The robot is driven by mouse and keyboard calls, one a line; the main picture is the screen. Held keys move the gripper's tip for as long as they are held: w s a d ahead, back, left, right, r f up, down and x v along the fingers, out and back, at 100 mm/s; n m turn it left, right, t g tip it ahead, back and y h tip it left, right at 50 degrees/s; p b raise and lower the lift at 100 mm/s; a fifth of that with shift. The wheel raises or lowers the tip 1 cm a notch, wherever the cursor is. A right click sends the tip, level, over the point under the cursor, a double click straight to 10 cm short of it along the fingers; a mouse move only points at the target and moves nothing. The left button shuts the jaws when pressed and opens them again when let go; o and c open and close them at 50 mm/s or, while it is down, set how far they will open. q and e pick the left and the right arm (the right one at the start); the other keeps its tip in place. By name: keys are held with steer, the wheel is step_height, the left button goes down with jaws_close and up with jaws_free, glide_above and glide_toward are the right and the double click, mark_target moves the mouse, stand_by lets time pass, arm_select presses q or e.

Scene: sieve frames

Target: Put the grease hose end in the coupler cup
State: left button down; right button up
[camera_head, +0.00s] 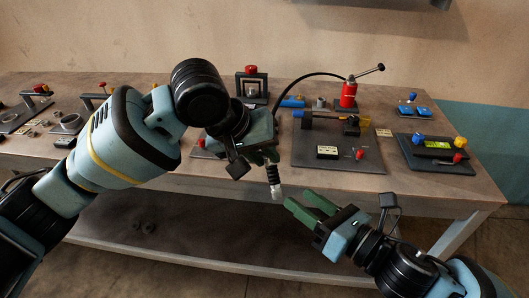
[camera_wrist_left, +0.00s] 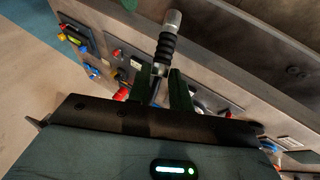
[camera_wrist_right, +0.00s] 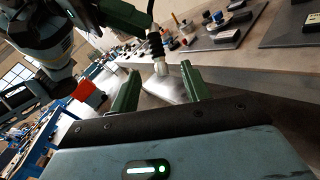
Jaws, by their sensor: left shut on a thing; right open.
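The grease hose end (camera_head: 273,178) has a black ribbed sleeve and a pale metal tip pointing down, in front of the table's front edge. My left gripper (camera_head: 266,155) is shut on it; the left wrist view shows the hose end (camera_wrist_left: 167,42) sticking out past the fingers. My right gripper (camera_head: 312,207) is open and empty, below and right of the hose end. In the right wrist view the hose end (camera_wrist_right: 156,47) appears beyond the open fingers, apart from them. A small grey cylinder (camera_head: 320,103) beside the red pump may be the coupler cup; I cannot be sure.
A black hose (camera_head: 300,80) arcs from the red pump (camera_head: 348,95) toward my left gripper. A dark board (camera_head: 340,150) carries a blue-yellow bar and small fittings. Another board (camera_head: 435,155) with coloured knobs lies right.

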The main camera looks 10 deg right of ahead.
arm_select(q)
steer(key=shift+s, duration=0.2)
arm_select(e)
steer(key=s+d+f+m+g+h, duration=0.1)
steer(key=d+f+m+h, duration=0.15)
steer(key=f+m, duration=0.8)
steer(key=s+d+f+m+h, duration=0.2)
steer(key=f+m+h, duration=0.1)
steer(key=f+m, duration=0.8)
steer(key=s+d+f+m+g+h, duration=0.3)
steer(key=s+d+f+m, duration=0.1)
steer(key=s+f+m, duration=0.9)
steer(key=shift+s+d+f+m+g, duration=0.15)
steer(key=shift+f+m+g, duration=0.15)
steer(key=shift+m, duration=0.95)
steer(key=shift+h, duration=0.25)
steer(key=shift+c, duration=1.2)
arm_select(q)
steer(key=s+a+f, duration=0.1)
steer(key=a+f, duration=0.3)
steer(key=a, duration=0.9)
steer(key=s+a+f+n, duration=0.1)
steer(key=a+f, duration=0.3)
steer(key=a, duration=0.9)
steer(key=shift+s+y, duration=0.3)
steer(key=shift+s, duration=0.2)
arm_select(e)
steer(key=shift+d, duration=0.1)
